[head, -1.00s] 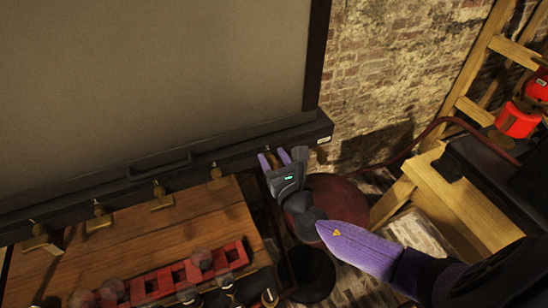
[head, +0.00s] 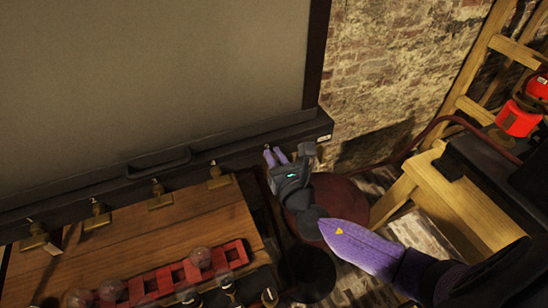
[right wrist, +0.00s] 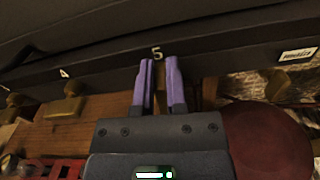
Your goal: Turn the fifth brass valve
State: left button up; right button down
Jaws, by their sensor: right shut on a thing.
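A row of brass valves runs along the dark ledge below the big grey panel. The fourth valve (head: 217,177) stands clear at the left of my right gripper (head: 275,155). In the right wrist view, a raised "5" (right wrist: 157,54) marks the spot just beyond my purple fingertips. The fifth brass valve (right wrist: 161,88) shows as a narrow strip between the fingers and is mostly hidden by them. My right gripper is shut on it. The fourth valve also shows in the right wrist view (right wrist: 65,106), below its "4". My left gripper is out of view.
A wooden bench (head: 150,235) lies below the valves, with a red slotted rack (head: 170,277) and glass jars. A dark red round top (head: 340,205) is under my right arm. A wooden ladder (head: 485,75) and red cans stand at the right.

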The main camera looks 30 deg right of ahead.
jog(key=m, duration=0.1)
jog(key=m+b, duration=0.1)
jog(key=m, duration=0.1)
jog(key=d+m+b, duration=0.1)
jog(key=shift+f, duration=0.25)
jog(key=m+b, duration=0.1)
jog(key=m, duration=0.3)
jog(key=f+m+b, duration=0.1)
jog(key=m, duration=0.3)
jog(key=d+m+b, duration=0.1)
jog(key=m, duration=0.3)
jog(key=shift+d+f+m, duration=0.1)
jog(key=shift+f+m, duration=0.2)
jog(key=shift+f, duration=0.1)
jog(key=c, duration=0.7)
grip_release()
jog(key=shift+f, duration=0.1)
jog(key=shift+o, duration=0.2)
